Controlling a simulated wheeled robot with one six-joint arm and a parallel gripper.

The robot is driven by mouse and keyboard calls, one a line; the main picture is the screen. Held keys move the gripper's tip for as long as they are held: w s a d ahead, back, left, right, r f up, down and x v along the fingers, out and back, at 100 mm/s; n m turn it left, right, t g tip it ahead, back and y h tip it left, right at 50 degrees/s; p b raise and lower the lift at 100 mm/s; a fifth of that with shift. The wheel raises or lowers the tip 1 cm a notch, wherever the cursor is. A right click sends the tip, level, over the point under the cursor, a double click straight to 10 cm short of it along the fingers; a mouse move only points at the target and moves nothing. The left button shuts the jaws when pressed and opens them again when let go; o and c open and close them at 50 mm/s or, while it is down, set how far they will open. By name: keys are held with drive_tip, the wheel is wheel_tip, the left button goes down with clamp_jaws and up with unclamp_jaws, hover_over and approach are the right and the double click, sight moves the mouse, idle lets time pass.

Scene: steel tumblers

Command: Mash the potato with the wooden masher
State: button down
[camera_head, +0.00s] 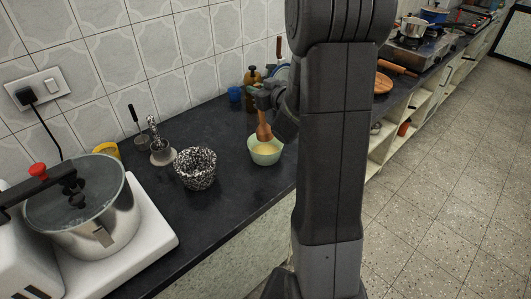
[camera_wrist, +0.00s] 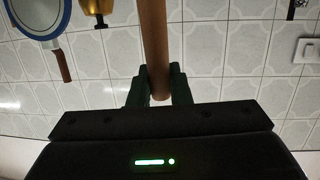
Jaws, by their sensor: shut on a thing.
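A wooden masher (camera_head: 264,130) is held upright in my gripper (camera_head: 264,98), with its lower end down at a pale green bowl (camera_head: 266,157). The bowl stands on the dark counter and has a pale yellow mass, likely the potato (camera_head: 265,150), inside it. I cannot tell whether the masher touches the mass. In the wrist view, the masher's brown handle (camera_wrist: 153,45) runs between the two fingers of my gripper (camera_wrist: 158,85), which are shut on it.
A black-and-white speckled bowl (camera_head: 195,168) stands left of the green bowl. A steel pot (camera_head: 83,215) is at the front left. A blue cup (camera_head: 234,94) and an amber bottle (camera_head: 252,76) stand behind. The counter between the two bowls is clear.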

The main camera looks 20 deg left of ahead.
drive_tip(key=shift+r+p, duration=1.95)
drive_tip(key=shift+r, duration=0.65)
drive_tip(key=shift+f, duration=0.1)
drive_tip(key=shift+f+b, duration=0.1)
drive_tip(key=shift+b, duration=0.2)
